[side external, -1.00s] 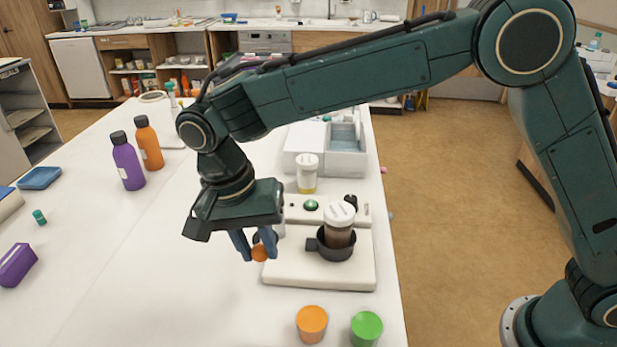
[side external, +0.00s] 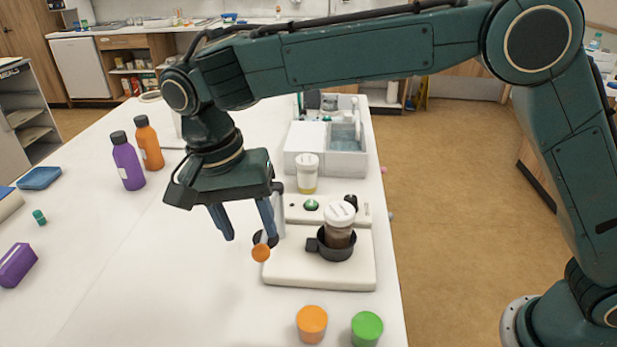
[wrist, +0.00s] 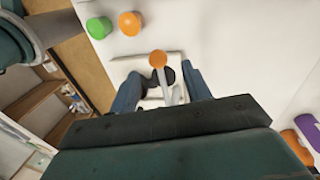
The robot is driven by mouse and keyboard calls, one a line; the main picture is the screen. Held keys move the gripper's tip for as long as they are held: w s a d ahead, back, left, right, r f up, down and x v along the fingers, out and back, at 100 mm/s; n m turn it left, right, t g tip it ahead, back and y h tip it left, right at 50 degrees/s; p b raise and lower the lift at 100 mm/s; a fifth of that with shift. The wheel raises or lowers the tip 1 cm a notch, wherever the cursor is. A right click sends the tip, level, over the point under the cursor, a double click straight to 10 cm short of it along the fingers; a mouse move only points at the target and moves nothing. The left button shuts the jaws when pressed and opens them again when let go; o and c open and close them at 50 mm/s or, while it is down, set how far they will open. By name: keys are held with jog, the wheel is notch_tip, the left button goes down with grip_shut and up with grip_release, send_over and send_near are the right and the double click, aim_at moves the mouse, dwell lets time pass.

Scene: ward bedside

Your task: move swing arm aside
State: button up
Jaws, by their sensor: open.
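The swing arm (side external: 279,217) is a pale grey bar with an orange knob (side external: 261,253) at its near end. It lies at the left edge of the white base unit (side external: 320,276), and the knob overhangs the table side. My gripper (side external: 250,237) is open and empty just above the knob. In the wrist view the orange knob (wrist: 158,59) and the pale bar (wrist: 169,92) show between my spread fingers (wrist: 163,87), apart from both. On the base, a black holder (side external: 319,247) carries a white-lidded jar of brown contents (side external: 340,224). My finger partly hides the swing arm.
An orange-capped pot (side external: 311,324) and a green-capped pot (side external: 366,329) stand in front of the base. A white-lidded yellow specimen jar (side external: 307,174) and a white sink-like unit (side external: 345,150) stand behind. Purple and orange bottles (side external: 128,160) stand left. The table's left middle is clear.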

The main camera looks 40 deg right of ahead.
jog(key=r, duration=0.2)
jog(key=shift+w+a+r, duration=0.2)
jog(key=shift+r, duration=0.15)
jog(key=shift+r, duration=0.1)
dwell(0.6)
jog(key=s+d+r+n+t+y, duration=0.1)
jog(key=s+d+r+n+t, duration=0.3)
jog(key=d, duration=0.6)
jog(key=s+d+r+g, duration=0.15)
jog(key=d+r, duration=0.35)
jog(key=d, duration=0.6)
jog(key=s+d+f+n+t, duration=0.2)
jog(key=s+d, duration=0.2)
jog(key=s, duration=0.4)
jog(key=s+d+f+n+t, duration=0.2)
jog(key=s+d, duration=0.3)
jog(key=s, duration=0.3)
jog(key=shift+s+d+f+y, duration=0.25)
jog(key=shift+s+f+y, duration=0.05)
jog(key=shift+f, duration=0.4)
